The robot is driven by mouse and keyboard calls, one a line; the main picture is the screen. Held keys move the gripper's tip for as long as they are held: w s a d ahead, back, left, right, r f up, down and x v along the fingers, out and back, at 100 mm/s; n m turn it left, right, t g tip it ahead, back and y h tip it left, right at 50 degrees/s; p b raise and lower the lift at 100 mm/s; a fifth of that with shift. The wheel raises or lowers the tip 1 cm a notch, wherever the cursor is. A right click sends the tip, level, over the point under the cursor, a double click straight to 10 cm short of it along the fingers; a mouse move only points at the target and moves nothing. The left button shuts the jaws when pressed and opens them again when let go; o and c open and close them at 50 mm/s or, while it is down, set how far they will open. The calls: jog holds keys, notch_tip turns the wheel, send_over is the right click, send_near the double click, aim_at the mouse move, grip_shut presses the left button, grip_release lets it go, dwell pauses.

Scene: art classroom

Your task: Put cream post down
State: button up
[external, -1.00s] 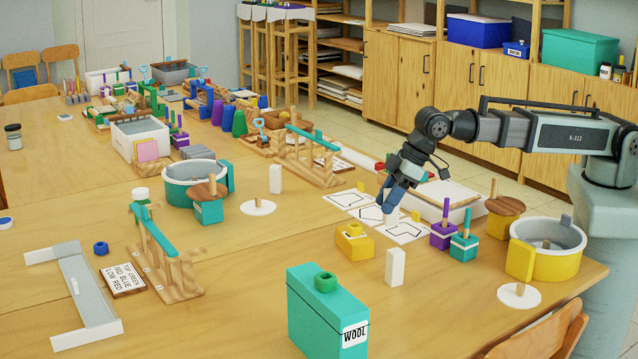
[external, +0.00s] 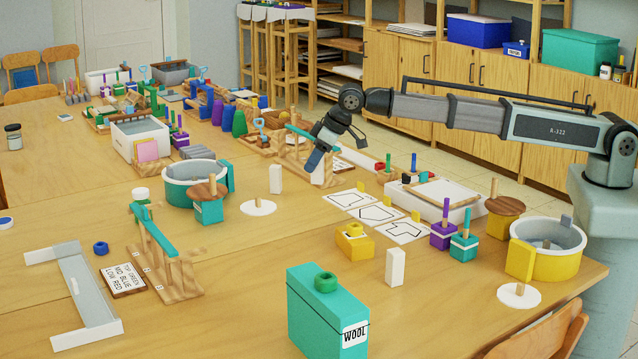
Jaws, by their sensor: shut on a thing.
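My gripper (external: 313,166) is in the air at the upper middle of the external view, in front of the wooden stand with a teal ramp (external: 318,150). Two pale, upright posts stand on the table: one (external: 275,179) to the lower left of my gripper, beside a white disc with a peg (external: 258,206), and one (external: 396,267) in front of the yellow block (external: 354,242). My gripper is apart from both.
Cards with black outlines (external: 376,214) lie right of centre, near a white tray (external: 450,205). A teal tub (external: 190,185) stands left and a yellow tub (external: 548,245) right. A teal WOOL box (external: 325,315) is in front. The table's middle front-left is clear.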

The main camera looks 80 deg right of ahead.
aim_at(323, 170)
jog(key=shift+w+a+f, duration=0.1)
jog(key=shift+w+f, duration=0.15)
jog(key=shift+f, duration=1.35)
jog(key=shift+w+f, duration=0.25)
jog(key=shift+f, duration=1.4)
jog(key=shift+w+a+f, duration=0.1)
jog(key=shift+w+f, duration=0.15)
jog(key=shift+f, duration=1.35)
jog(key=shift+f, duration=0.15)
jog(key=o, duration=1.1)
jog(key=v, duration=1.2)
jog(key=shift+s, duration=0.1)
jog(key=shift+d, duration=0.1)
